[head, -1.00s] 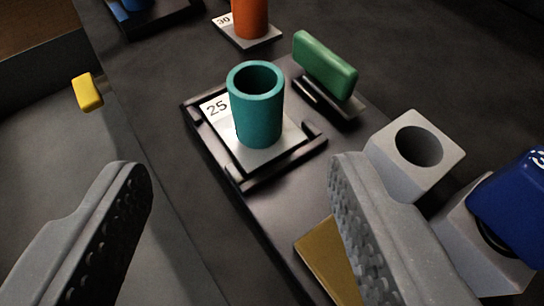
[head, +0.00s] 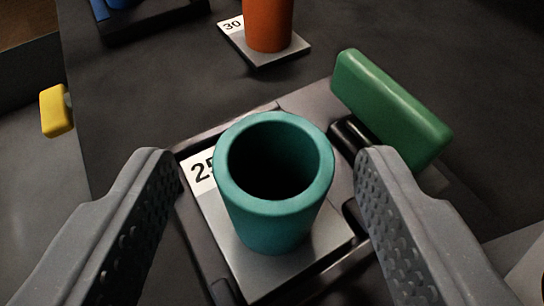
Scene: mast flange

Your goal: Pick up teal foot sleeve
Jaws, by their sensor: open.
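The teal foot sleeve (head: 275,222) is a hollow, open-topped cylinder. It stands upright on a light grey plate (head: 318,262) with a white label that partly shows "25". My gripper (head: 268,165) is open, with one grey textured finger to the left of the sleeve and the other to its right. Gaps show between both fingers and the sleeve, and nothing is held. The right finger hides part of the dark tray around the plate.
A green block (head: 390,108) on a dark holder stands close behind the right finger. An orange cylinder (head: 268,22) stands on a plate labelled "30" (head: 285,50) farther back. A yellow piece (head: 56,111) is at the left. Dark surface between the cylinders is clear.

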